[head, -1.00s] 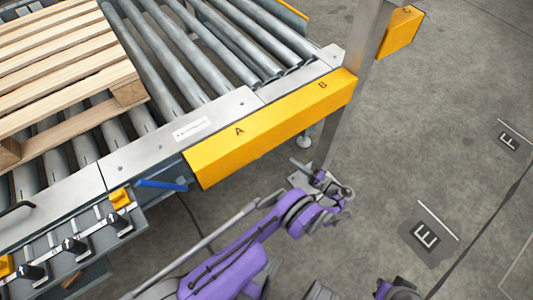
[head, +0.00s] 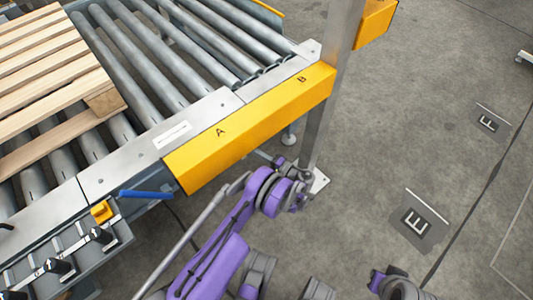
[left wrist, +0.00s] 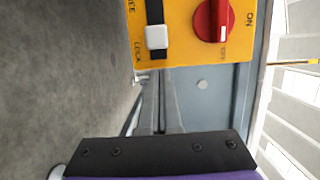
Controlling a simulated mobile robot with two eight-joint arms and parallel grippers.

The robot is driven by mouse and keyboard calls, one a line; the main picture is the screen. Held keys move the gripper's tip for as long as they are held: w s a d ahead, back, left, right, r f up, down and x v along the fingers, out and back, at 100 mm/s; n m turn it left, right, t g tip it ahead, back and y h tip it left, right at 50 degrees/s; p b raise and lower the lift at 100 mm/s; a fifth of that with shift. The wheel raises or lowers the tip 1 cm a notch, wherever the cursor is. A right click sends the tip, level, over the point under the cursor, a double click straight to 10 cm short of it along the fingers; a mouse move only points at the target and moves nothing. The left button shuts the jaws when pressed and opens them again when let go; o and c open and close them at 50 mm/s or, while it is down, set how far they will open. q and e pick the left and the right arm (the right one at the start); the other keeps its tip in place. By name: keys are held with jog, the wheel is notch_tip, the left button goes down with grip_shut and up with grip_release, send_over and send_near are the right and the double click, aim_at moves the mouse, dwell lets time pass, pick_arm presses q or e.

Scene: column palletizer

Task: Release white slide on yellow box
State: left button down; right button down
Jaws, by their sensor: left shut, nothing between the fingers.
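In the left wrist view a yellow box (left wrist: 181,55) fills the upper middle. A white slide (left wrist: 157,37) sits on a black vertical strip on its face. A red rotary knob (left wrist: 213,21) is to its right, with ON and OFF lettering nearby. My left gripper (left wrist: 160,73) is shut and empty, its grey fingers reaching up to just below the box's lower edge; contact cannot be told. In the head view my left gripper (head: 303,197) is by the foot of the metal post, its fingers mostly hidden. The slide is not visible there.
A roller conveyor (head: 213,55) carries a wooden pallet (head: 45,80) at left. A yellow beam (head: 250,125) marked A and B runs along its edge to the metal post (head: 330,90). A blue handle (head: 147,194) sticks out below.

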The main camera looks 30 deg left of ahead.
pick_arm(q)
jog(key=shift+s+a, duration=0.35)
jog(key=shift+s, duration=0.45)
jog(key=shift+s, duration=0.1)
